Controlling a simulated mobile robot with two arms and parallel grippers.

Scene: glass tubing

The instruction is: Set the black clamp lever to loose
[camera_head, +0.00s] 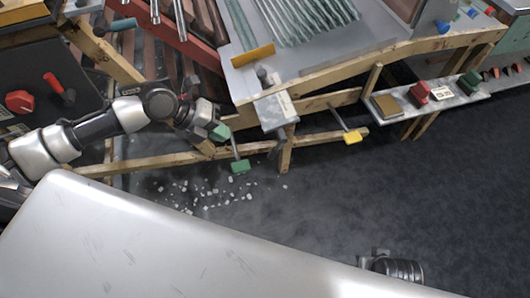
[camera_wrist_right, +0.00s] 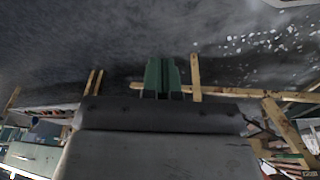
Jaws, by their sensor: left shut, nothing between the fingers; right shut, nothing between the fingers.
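A black lever (camera_head: 69,97) shows on a dark panel at the left of the head view, beside a red lever (camera_head: 53,82). It is small, so its setting cannot be told, and I see no readable label. My left gripper (camera_head: 219,132), with green fingertips, is shut and empty. It is to the right of the panel, apart from the black lever, in front of the wooden bench frame. My right gripper (camera_wrist_right: 162,76) is shut and empty over dark floor in the right wrist view.
A red knob (camera_head: 20,102) is on the same panel. A green handle (camera_head: 240,167) and a yellow handle (camera_head: 352,138) hang below the bench (camera_head: 330,57), which bears glass tubes (camera_head: 300,20). White shards (camera_head: 205,193) lie on the floor.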

